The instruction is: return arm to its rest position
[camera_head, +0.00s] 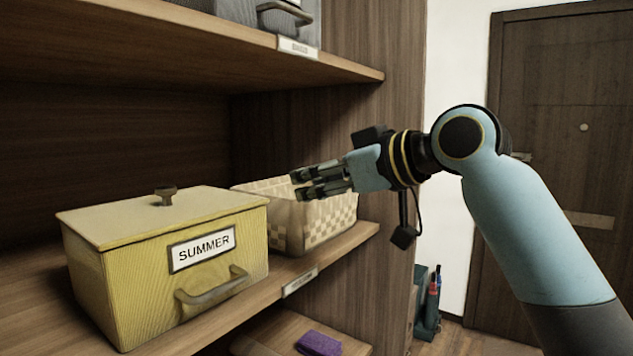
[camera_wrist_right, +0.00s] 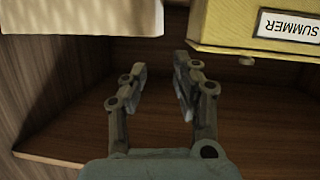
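My right gripper (camera_head: 318,182) is at the end of the light blue arm, in front of the wooden shelf unit. It points left, over the front of a checkered basket (camera_head: 322,222) on the middle shelf. In the right wrist view the fingers (camera_wrist_right: 160,88) stand apart with nothing between them, so it is open and empty. That view also shows the yellow box (camera_wrist_right: 235,27) with its upside-down SUMMER label. In the head view the yellow box (camera_head: 120,262) stands left of the basket, with its lid on. My left gripper is not in view.
The middle shelf (camera_head: 222,318) has a front edge close below the gripper. An upper shelf (camera_head: 190,52) overhangs it and holds a grey bin (camera_head: 235,12). A purple cloth (camera_head: 319,343) lies on a lower surface. A brown door (camera_head: 560,110) is at the right.

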